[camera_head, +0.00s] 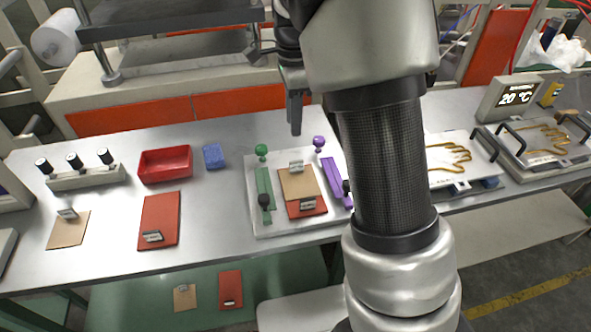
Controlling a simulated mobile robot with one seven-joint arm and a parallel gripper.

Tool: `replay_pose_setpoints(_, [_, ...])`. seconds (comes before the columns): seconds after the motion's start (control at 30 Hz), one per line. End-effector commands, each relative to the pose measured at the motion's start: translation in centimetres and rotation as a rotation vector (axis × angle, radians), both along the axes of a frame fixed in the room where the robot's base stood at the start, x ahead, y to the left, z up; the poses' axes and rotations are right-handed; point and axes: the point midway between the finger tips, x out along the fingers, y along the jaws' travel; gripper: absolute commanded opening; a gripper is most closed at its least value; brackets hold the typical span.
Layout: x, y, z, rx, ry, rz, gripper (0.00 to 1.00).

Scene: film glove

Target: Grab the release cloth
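A tan, cloth-like sheet (67,232) with a small metal clip lies flat at the left of the steel table. Another tan sheet (297,186) with a clip lies on the white board in the middle, partly over a red sheet (307,208). A third small tan sheet (184,299) lies on the green lower shelf. I cannot tell which one is the release cloth. My gripper (295,130) hangs above the back of the white board, apart from the sheets, with nothing visible in it. Its fingers overlap in this view, so its opening does not show.
The white board (258,222) carries green and purple bars with knobs. A red tray (165,178), a blue block (213,156) and a red sheet (160,218) lie to its left. Glove-shaped plates (440,172) stand at the right. My arm hides part of the table.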

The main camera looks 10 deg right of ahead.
Motion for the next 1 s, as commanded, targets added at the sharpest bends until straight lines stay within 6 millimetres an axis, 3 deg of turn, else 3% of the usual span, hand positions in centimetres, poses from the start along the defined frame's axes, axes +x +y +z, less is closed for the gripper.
replay_pose_setpoints(0.1, [-0.2,-0.1,-3.0,0.000,0.005,-0.001,0.29])
replay_pose_setpoints(0.33, [-0.2,0.0,-7.6,0.000,0.004,0.002,0.29])
replay_pose_setpoints(0.67, [-0.2,-0.2,-10.5,0.000,0.003,0.002,0.29])
replay_pose_setpoints(1.0, [-0.4,-0.6,-14.8,0.001,0.002,0.002,0.29])
